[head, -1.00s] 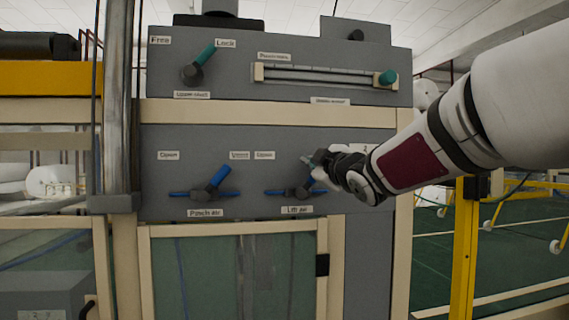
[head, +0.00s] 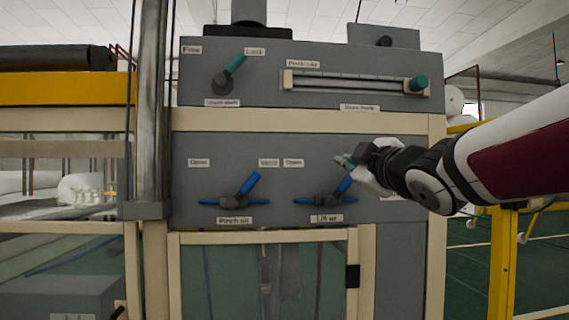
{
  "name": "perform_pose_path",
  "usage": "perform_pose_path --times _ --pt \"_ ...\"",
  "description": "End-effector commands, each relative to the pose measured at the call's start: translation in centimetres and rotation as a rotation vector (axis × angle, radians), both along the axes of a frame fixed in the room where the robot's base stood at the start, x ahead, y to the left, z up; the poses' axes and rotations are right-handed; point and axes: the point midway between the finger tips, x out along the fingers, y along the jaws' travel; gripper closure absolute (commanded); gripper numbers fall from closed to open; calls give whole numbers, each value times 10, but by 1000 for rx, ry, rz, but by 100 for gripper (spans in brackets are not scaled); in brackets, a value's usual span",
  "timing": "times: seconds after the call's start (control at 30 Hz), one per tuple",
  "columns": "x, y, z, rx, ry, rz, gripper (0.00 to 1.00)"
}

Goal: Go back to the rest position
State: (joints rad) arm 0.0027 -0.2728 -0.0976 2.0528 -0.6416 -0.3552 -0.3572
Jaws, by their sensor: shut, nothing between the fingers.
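My gripper (head: 346,161) is at the end of my arm, which reaches in from the right in the head view. It is shut and looks empty. Its tip is just above and in front of the blue Lift air valve handle (head: 345,184); whether they touch cannot be told. My wrist hides part of the panel to the right of that valve. The blue Pinch air valve handle (head: 249,183) stands to the left, tilted up to the right.
The grey control panel (head: 225,150) fills the middle. Above are a teal-handled lever (head: 236,63) and a slider with a teal knob (head: 419,83). A metal post (head: 151,110) stands left, a yellow frame post (head: 503,260) right. A glazed door (head: 225,285) is below.

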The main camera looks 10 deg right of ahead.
Motion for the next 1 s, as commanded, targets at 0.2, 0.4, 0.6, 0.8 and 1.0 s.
perform_pose_path --times 0.2,0.4,0.6,0.8,1.0 --pt "-3 0 -1 0 1 0 100" --pt "-3 0 -1 0 1 0 100" --pt "-4 -1 -3 8 9 -5 100" --pt "-39 -22 -49 179 192 -129 100" --pt "-122 -32 -151 479 545 -324 100"
